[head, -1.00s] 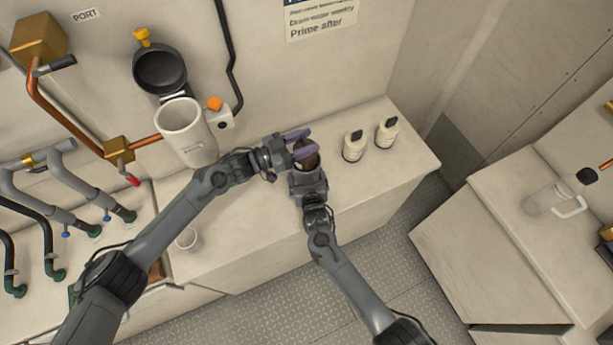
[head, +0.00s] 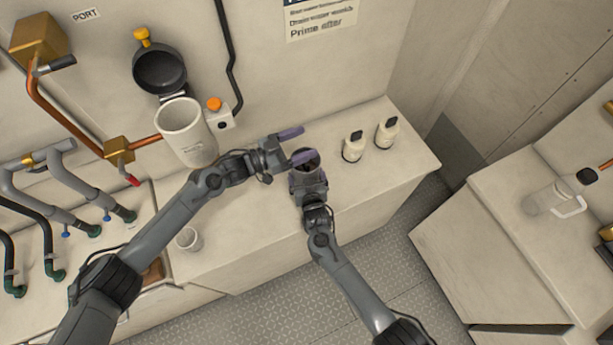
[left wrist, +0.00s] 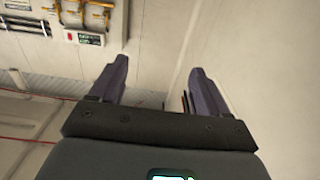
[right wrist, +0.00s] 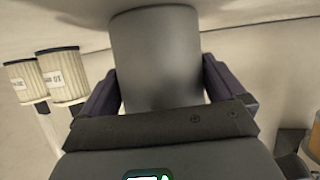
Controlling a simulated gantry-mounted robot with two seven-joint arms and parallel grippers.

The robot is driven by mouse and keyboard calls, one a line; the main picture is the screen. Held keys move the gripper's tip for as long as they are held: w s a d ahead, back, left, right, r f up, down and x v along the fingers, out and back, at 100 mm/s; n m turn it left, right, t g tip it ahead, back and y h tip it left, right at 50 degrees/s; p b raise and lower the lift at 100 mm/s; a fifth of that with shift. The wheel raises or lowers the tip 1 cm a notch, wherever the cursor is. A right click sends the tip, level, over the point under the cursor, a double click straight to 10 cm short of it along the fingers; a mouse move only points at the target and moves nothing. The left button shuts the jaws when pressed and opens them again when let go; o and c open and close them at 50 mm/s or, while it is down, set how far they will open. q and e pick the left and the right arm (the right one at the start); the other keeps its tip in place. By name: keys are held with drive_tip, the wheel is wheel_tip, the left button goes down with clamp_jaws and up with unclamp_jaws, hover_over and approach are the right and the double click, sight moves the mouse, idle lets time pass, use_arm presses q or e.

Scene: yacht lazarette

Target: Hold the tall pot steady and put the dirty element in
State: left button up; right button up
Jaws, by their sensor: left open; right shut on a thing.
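The tall pot (head: 297,166) is a grey cylinder standing on the counter. My right gripper (head: 307,175) is shut on it, with a finger on each side. The pot's grey wall fills the middle of the right wrist view (right wrist: 157,65). The dirty element (head: 309,160) shows as a dark brown shape inside the pot's mouth; most of it is hidden by the wall. My left gripper (head: 297,145) is open and empty, just above and left of the mouth. In the left wrist view nothing lies between its fingers (left wrist: 155,80).
Two cream elements (head: 354,147) (head: 387,134) stand right of the pot on the counter (head: 260,225). A white bowl (head: 180,118) and a dark round lid (head: 160,68) are at the wall. A small cup (head: 188,240) stands at front left. A clear jug (head: 548,200) is at far right.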

use_arm(q)
drive_tip(key=v, duration=1)
drive_tip(key=shift+a, duration=0.35)
drive_tip(key=shift+s, duration=0.15)
use_arm(e)
drive_tip(key=o, duration=0.7)
drive_tip(key=shift+o, duration=0.2)
drive_tip(key=shift+s, duration=0.1)
